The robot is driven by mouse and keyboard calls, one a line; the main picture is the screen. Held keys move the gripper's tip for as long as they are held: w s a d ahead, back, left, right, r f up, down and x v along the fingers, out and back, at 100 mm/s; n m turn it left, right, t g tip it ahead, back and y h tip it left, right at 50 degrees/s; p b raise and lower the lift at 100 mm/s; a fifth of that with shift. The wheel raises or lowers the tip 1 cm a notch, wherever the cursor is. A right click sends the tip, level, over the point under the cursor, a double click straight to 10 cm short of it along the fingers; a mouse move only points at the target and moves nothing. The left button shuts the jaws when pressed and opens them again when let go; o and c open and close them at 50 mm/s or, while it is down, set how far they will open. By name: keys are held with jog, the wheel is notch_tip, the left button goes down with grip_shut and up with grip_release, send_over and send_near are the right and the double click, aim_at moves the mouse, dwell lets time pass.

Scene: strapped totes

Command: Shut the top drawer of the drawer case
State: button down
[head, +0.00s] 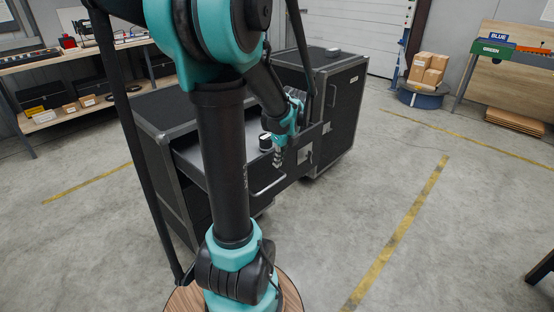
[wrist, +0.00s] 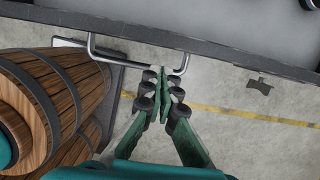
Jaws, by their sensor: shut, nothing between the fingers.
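The black drawer case (head: 152,107) stands in the middle of the head view, partly hidden behind my arm. Its top drawer (head: 215,159) is pulled out, showing a grey inside with a small dark-and-white item (head: 265,141) in it. The silver bar handle (head: 268,187) is on the drawer front, and it also shows in the wrist view (wrist: 125,61). My gripper (head: 279,168) is shut and empty in front of the drawer front. In the wrist view, its fingertips (wrist: 164,79) are together close to the handle's right end; I cannot tell whether they touch it.
A taller black cabinet (head: 343,108) stands right behind the case, with a small item (head: 332,52) on top. Shelves (head: 70,85) with boxes are at the left. Cartons (head: 428,68) on a round blue stand are at the back right. The floor (head: 420,200) at the right is open.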

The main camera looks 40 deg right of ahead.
aim_at(274, 173)
jog(key=shift+x, duration=3.6)
